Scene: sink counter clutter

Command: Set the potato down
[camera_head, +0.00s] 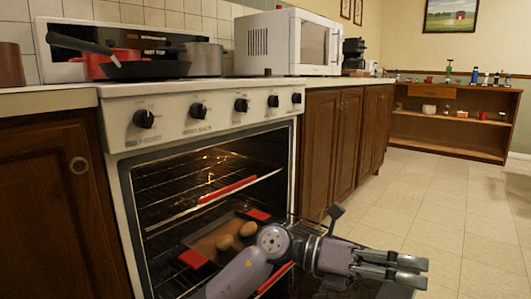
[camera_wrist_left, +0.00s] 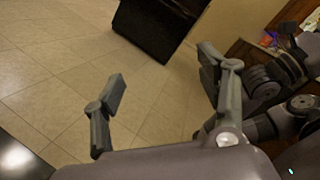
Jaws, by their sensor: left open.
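Two brownish potatoes lie on a baking tray (camera_head: 205,246) with red grips, on a lower rack inside the open oven. One potato (camera_head: 225,242) is to the left and the other potato (camera_head: 248,229) is to the right, close by. My left gripper (camera_head: 418,271) is outside the oven to the right of the tray, pointing right, away from the potatoes. In the left wrist view its fingers (camera_wrist_left: 160,85) are apart with only floor showing between them, so it is open and empty. My left arm covers the near right part of the tray.
The oven (camera_head: 143,118) is open; its upper rack has a red strip (camera_head: 228,189). A black pan (camera_head: 148,70) and pots stand on the stove, with a microwave (camera_head: 290,42) to the right. Brown cabinets (camera_head: 335,135) line the wall. The tiled floor (camera_head: 440,190) at right is clear.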

